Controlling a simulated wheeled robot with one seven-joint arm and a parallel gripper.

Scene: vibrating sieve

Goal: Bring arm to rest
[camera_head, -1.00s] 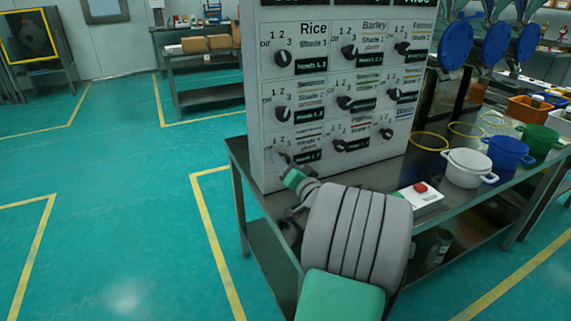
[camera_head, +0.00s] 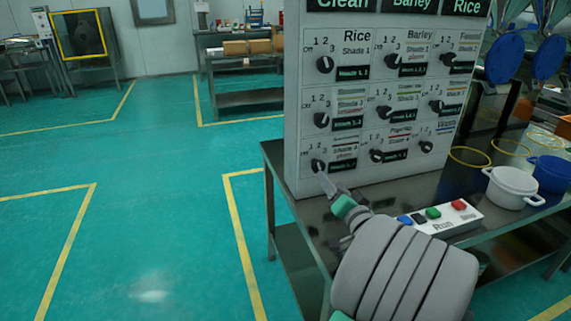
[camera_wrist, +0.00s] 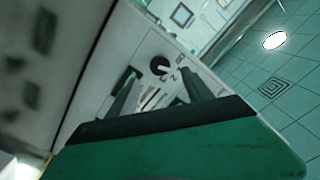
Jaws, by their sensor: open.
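My gripper (camera_head: 327,183) is at the lower left of the white control panel (camera_head: 388,160), just below the lower-left black knob (camera_head: 318,166). In the wrist view my gripper (camera_wrist: 157,78) has its two dark fingers apart, with nothing between them. A black knob (camera_wrist: 160,66) on the panel face shows beyond the gap between the fingers. It looks apart from the fingers, though the exact distance is hard to tell. My arm reaches up from the bottom of the head view, in front of the table.
The panel stands on a dark metal table (camera_head: 283,163). A white box marked Run (camera_head: 465,224) with coloured buttons lies right of my arm. A white pot (camera_head: 513,188), a blue pot (camera_head: 553,174) and yellow rings (camera_head: 470,156) stand further right. The green floor at left is clear.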

